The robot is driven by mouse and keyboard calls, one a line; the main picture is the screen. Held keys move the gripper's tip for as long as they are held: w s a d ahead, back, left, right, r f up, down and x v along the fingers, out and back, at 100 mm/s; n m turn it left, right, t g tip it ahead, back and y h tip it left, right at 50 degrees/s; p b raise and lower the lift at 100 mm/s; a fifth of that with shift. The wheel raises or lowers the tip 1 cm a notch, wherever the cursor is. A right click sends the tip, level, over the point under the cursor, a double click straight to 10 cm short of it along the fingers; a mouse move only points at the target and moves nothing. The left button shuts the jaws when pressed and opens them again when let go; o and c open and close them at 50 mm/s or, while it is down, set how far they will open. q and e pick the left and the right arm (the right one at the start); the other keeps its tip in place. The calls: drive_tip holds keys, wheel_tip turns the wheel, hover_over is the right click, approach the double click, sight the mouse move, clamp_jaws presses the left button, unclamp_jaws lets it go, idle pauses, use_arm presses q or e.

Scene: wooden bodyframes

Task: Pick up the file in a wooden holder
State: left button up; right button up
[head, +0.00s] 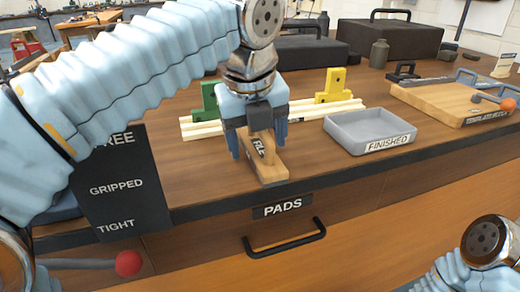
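The wooden file holder (272,174) stands near the front edge of the bench and bears a "FILE" label. A dark part and a light wooden part of the file show above the holder, partly hidden by my gripper. My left gripper (260,135) points down over it, with one finger on each side. The fingers look wide apart, with the file between them; contact is hard to make out. My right gripper is out of the picture; only part of that arm shows at the lower right.
A grey "FINISHED" tray (345,134) stands to the right, with a wooden template board (435,98) beyond it. Pale rails with a green block (209,101) and a yellow block (332,87) lie behind the gripper. The "PADS" drawer handle (285,242) juts out below.

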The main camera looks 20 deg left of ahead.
use_arm(q)
drive_tip(key=c, duration=1.2)
